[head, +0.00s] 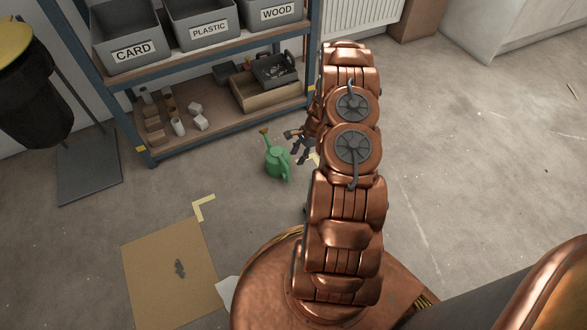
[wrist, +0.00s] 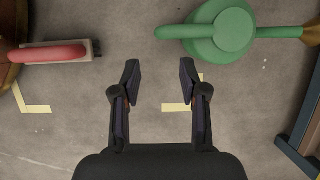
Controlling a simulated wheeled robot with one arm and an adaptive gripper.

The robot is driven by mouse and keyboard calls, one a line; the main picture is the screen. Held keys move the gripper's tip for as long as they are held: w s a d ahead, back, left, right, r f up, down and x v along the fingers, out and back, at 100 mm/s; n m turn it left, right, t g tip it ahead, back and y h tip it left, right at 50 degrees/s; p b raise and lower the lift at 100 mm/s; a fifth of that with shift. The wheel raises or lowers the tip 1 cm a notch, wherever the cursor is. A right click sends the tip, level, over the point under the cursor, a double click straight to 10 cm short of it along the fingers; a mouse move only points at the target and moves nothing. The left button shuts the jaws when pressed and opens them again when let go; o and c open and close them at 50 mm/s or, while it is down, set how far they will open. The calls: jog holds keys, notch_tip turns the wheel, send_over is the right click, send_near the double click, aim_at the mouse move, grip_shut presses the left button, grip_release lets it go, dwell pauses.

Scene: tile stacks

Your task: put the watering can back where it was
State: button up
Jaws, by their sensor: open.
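The green watering can (head: 277,163) stands upright on the concrete floor in front of the shelf, with its brown-tipped spout toward the shelf. In the wrist view the can (wrist: 222,38) lies at the top right, beyond my right fingertip and apart from it. My gripper (head: 302,147) is just right of the can in the head view, partly hidden by my arm. In the wrist view my gripper (wrist: 160,76) is open, with bare floor between its fingers. A yellow tape mark (wrist: 176,107) on the floor shows by the right finger.
Another yellow tape corner (head: 203,207) lies beside a stained cardboard sheet (head: 150,262). The blue-framed shelf (head: 222,125) holds labelled bins and small blocks. A red-handled object (wrist: 52,53) is at the wrist view's left.

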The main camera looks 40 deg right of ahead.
jog(key=s+a+r+n+g, duration=0.15)
jog(key=a+r+n, duration=0.25)
jog(key=a+r, duration=0.45)
jog(key=s+a+r+n+g, duration=0.1)
jog(key=s+a+r+n, duration=0.3)
jog(key=r, duration=0.7)
jog(key=w+a+r+n+g, duration=0.1)
jog(key=a+r+n, duration=0.2)
jog(key=a+r, duration=0.6)
jog(key=s+a+r+n+h, duration=0.1)
jog(key=s+a+r+n, duration=0.2)
jog(key=s, duration=0.5)
jog(key=s+a+r+n+g+h, duration=0.1)
jog(key=s+a+r+n+h, duration=0.1)
jog(key=s+r, duration=0.4)
jog(key=s+a+r+n+h, duration=0.1)
jog(key=s+a+r+n, duration=0.3)
jog(key=s, duration=0.8)
jog(key=shift+a+r+n, duration=0.15)
jog(key=shift+r+n, duration=0.2)
jog(key=shift+n, duration=0.15)
jog(key=shift+g, duration=0.25)
notch_tip(320, 180, up, 38)
jog(key=w+t+p, duration=0.1)
jog(key=t+p, duration=0.1)
jog(key=p, duration=3.4)
jog(key=shift+w+r+p, duration=0.15)
jog(key=shift+w+p, duration=0.15)
